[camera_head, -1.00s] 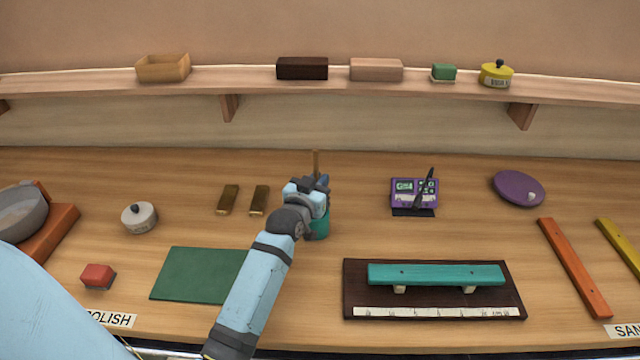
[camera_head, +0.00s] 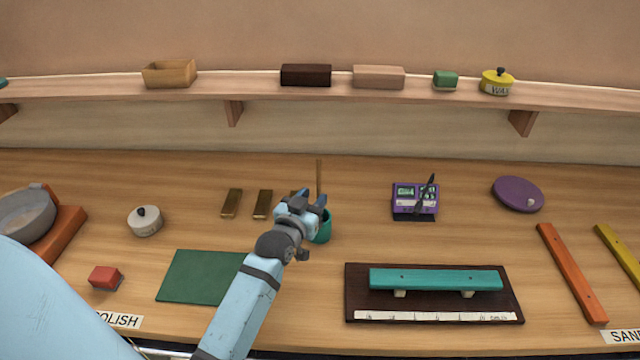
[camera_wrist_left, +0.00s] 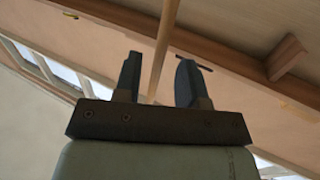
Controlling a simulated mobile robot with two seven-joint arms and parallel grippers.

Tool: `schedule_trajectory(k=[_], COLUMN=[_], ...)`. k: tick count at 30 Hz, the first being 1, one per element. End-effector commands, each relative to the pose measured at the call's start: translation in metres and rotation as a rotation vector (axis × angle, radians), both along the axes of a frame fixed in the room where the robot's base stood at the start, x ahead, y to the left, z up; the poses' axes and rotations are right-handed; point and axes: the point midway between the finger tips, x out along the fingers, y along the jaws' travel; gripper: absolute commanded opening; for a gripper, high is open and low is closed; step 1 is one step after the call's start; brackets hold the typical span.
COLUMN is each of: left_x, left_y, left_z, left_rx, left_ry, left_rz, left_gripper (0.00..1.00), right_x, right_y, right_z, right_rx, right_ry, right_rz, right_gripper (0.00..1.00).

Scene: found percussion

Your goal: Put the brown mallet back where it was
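The brown mallet's thin stick (camera_head: 319,178) stands upright in the teal cup (camera_head: 322,232) on the workbench. Its lower end and head are hidden by my gripper and the cup. My left gripper (camera_head: 308,197) is at the cup, just in front of the stick. In the left wrist view the two fingers are apart, and the stick (camera_wrist_left: 164,50) shows between them with space on both sides. My right gripper is not in view.
A teal bar (camera_head: 435,279) rests on a dark board to the right of my arm. A purple meter (camera_head: 415,198) stands right of the cup, and brass bars (camera_head: 262,204) lie left of it. A green mat (camera_head: 200,277) lies at front left. A shelf (camera_head: 330,92) runs behind.

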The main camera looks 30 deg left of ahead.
Motion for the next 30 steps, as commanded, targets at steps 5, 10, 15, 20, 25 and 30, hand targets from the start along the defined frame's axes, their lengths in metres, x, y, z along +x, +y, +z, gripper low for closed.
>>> schedule_trajectory(k=[5, 10, 15, 20, 25, 30], left_x=[-0.038, -0.06, -0.068, -0.068, -0.068, -0.068], left_y=[-0.006, -0.009, -0.01, -0.01, -0.01, -0.01], left_z=[0.004, 0.004, 0.003, 0.003, 0.003, 0.003], left_rx=[0.0, -0.001, -0.001, -0.001, -0.001, -0.001], left_ry=[0.003, 0.001, 0.0, -0.001, -0.001, -0.001], left_rz=[-0.001, 0.0, 0.0, 0.0, 0.0, 0.0], left_gripper=[0.37, 0.37, 0.37, 0.37, 0.37, 0.37], right_x=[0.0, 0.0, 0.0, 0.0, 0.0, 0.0], right_y=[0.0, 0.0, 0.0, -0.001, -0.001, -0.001], right_z=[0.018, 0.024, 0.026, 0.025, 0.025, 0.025], right_rx=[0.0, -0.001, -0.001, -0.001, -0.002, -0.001], right_ry=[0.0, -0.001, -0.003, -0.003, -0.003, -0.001], right_rz=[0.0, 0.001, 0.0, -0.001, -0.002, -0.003], right_gripper=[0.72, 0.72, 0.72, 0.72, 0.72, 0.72])
